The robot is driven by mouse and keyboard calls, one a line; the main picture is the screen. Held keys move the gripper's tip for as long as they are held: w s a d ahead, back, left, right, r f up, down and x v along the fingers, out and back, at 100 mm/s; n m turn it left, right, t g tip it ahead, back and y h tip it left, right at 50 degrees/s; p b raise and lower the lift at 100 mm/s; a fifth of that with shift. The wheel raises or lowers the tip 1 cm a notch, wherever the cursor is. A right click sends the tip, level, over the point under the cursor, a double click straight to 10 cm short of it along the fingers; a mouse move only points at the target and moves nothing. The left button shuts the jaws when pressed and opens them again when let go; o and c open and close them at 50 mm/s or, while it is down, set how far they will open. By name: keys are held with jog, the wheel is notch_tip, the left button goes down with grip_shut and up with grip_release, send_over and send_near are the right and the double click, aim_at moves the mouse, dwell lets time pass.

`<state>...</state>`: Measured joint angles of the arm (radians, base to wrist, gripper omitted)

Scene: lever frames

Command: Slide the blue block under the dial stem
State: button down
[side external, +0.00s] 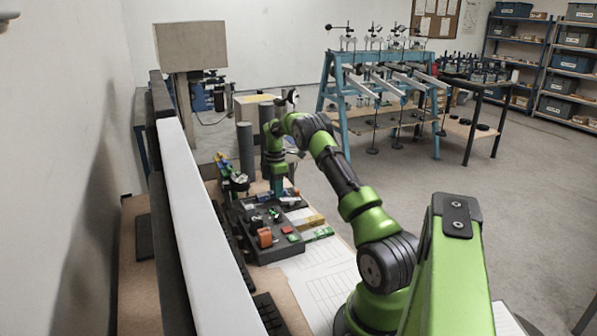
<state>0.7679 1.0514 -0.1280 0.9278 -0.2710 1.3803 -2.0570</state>
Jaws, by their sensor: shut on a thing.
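My gripper (277,178) points down over the far part of the dark tray on the bench, beyond the green arm links. It is shut on a small blue piece, which looks like the blue block (278,187); its lower end is near the tray, and I cannot tell whether it touches. I cannot clearly make out the dial stem at this size. A small stand with coloured parts (226,168) is left of my gripper.
Grey cylinders (246,150) stand behind. White sheets (318,272) lie on the bench at right. A long white-topped panel (188,205) runs along the left side.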

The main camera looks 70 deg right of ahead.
jog(key=shift+f, duration=0.2)
dwell(0.6)
jog(key=shift+c, duration=1.9)
grip_release()
jog(key=shift+d+r, duration=0.1)
jog(key=shift+s+d+r, duration=0.35)
jog(key=shift+r, duration=0.25)
jog(key=shift+s+d+r, duration=0.3)
jog(key=shift+s+r, duration=0.05)
jog(key=shift+r, duration=0.2)
jog(key=r, duration=0.5)
jog(key=shift+s+d, duration=0.3)
jog(key=shift+s, duration=0.05)
